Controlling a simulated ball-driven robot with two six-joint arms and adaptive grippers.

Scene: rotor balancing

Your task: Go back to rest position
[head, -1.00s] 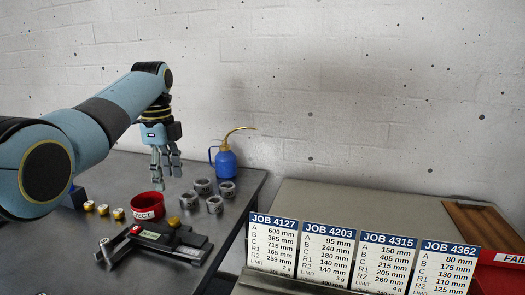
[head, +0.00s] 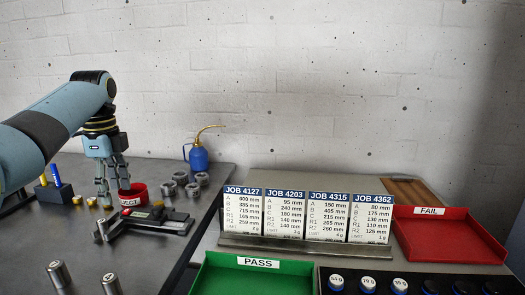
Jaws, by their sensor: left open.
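My left gripper (head: 114,192) hangs fingers-down over the left table, reached in from the left of the head view. Its fingers are apart with nothing between them. It overlaps the left side of the red reject cup (head: 138,190) in the picture; I cannot tell whether they touch. The fingertips are just behind the black measuring device (head: 150,222). My right gripper is not in view.
A blue oil can (head: 198,158) and several grey rings (head: 180,177) stand right of the cup. Job cards (head: 243,212) stand on the right bench, with a green PASS tray (head: 215,275) and red FAIL tray (head: 450,235). Metal cylinders (head: 58,273) stand at front left.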

